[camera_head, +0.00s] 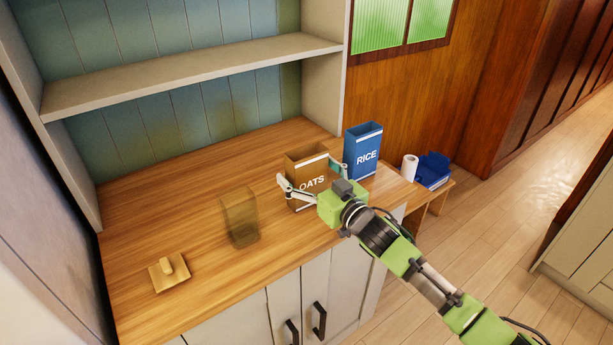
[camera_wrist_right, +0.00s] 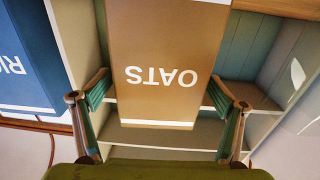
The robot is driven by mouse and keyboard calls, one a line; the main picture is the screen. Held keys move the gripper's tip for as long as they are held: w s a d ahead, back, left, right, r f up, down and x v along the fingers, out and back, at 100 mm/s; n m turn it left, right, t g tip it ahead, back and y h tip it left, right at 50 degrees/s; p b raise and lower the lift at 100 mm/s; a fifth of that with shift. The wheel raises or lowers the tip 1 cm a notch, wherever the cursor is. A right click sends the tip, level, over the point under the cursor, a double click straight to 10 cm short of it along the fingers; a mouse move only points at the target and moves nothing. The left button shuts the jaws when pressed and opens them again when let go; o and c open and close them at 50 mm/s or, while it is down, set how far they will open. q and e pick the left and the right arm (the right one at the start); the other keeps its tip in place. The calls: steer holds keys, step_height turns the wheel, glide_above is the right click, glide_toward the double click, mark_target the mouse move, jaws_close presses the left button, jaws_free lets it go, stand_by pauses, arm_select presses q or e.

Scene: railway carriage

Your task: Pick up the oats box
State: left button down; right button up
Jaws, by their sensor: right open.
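The oats box (camera_head: 306,165) is brown with white lettering and stands upright on the wooden counter, just left of the blue rice box. My right gripper (camera_head: 312,179) is at its front, with one finger to the left of the box and the other near its right side. In the right wrist view the oats box (camera_wrist_right: 165,60) appears upside down between the two spread fingers of my right gripper (camera_wrist_right: 163,95). There is a visible gap between the box and the right-hand finger. The lower part of the box is partly hidden by the gripper in the head view. My left gripper is not in view.
The blue rice box (camera_head: 362,150) stands close on the right; it also shows in the wrist view (camera_wrist_right: 22,65). A clear brownish container (camera_head: 240,218) and a wooden lid (camera_head: 168,273) are on the counter (camera_head: 190,225) at left. A white roll (camera_head: 409,167) and blue box (camera_head: 433,170) are further right.

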steer(key=c, duration=1.4)
steer(key=shift+w, duration=0.1)
steer(key=shift+r, duration=0.2)
